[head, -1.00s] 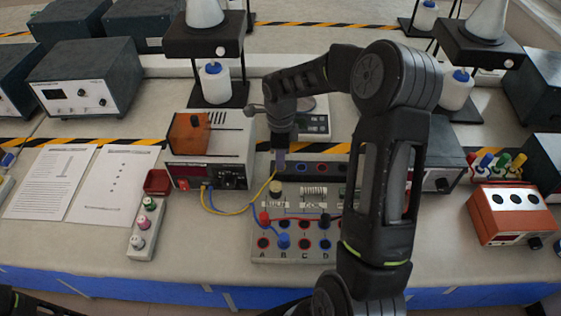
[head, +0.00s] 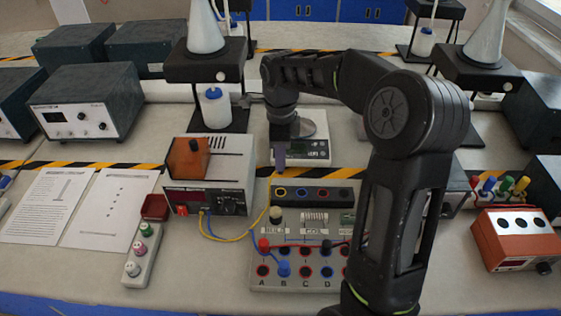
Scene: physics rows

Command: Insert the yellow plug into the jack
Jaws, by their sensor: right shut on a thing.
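The yellow plug (head: 276,177) is at the tip of my right gripper (head: 281,161), which is shut on it; the fingers hide most of the plug. Its yellow lead (head: 240,236) loops down from there to the front of the power supply. The plug is close to the left end of a dark jack strip (head: 312,204), near a yellow-ringed jack (head: 281,193). I cannot tell whether the plug touches the strip. Blue-ringed and red-ringed jacks show further right on it. My left gripper is not in view.
A circuit board (head: 290,272) with red and blue leads stands in front of the strip. The power supply (head: 207,178) is on the left, a balance (head: 312,150) behind. My right arm covers the board's right side. Papers (head: 48,200) lie on the left.

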